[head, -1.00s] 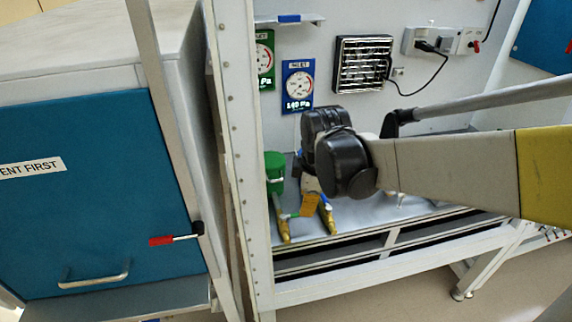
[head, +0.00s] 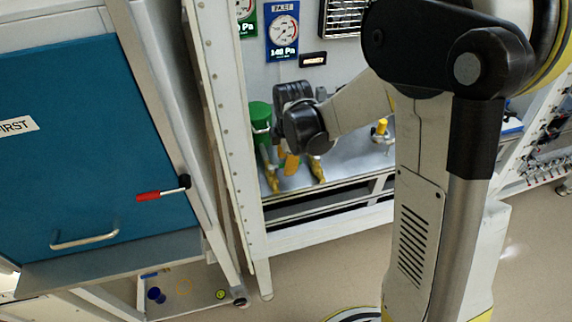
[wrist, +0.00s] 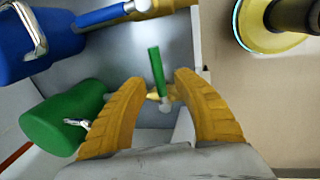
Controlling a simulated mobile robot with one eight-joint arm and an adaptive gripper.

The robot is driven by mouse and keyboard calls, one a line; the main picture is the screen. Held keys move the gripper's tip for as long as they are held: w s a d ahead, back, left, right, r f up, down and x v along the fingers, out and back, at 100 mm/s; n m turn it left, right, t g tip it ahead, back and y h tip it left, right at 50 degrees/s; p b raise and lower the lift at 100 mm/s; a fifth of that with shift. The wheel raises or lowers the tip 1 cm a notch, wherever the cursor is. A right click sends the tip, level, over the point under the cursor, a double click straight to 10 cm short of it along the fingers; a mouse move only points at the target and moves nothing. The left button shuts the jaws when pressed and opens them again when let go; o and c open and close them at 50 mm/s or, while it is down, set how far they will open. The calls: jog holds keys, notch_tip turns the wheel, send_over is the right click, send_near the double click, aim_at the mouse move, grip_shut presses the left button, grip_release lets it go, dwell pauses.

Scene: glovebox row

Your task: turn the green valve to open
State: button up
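The green valve shows in the wrist view as a straight green handle (wrist: 157,72) on a small brass and metal body. The handle stands between the fingertips of my gripper (wrist: 159,80), with gaps visible on both sides. My gripper is open, its yellow fingers spread and curved. The green cylinder (wrist: 62,122) lies left of the fingers. In the head view the green cylinder (head: 258,116) stands on the bench, and my gripper (head: 291,166) is low in front of it. My wrist hides most of the valve there.
A blue cylinder (wrist: 40,42) with a blue handle (wrist: 103,15) is beside the green one. A blue gauge panel (head: 282,32) hangs on the back wall. The frame post (head: 222,130) and a blue cabinet door (head: 85,150) stand left. A yellow-topped fitting (head: 382,128) is right.

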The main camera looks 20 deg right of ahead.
jog(key=shift+f, duration=0.15)
jog(key=shift+c, duration=0.5)
grip_shut()
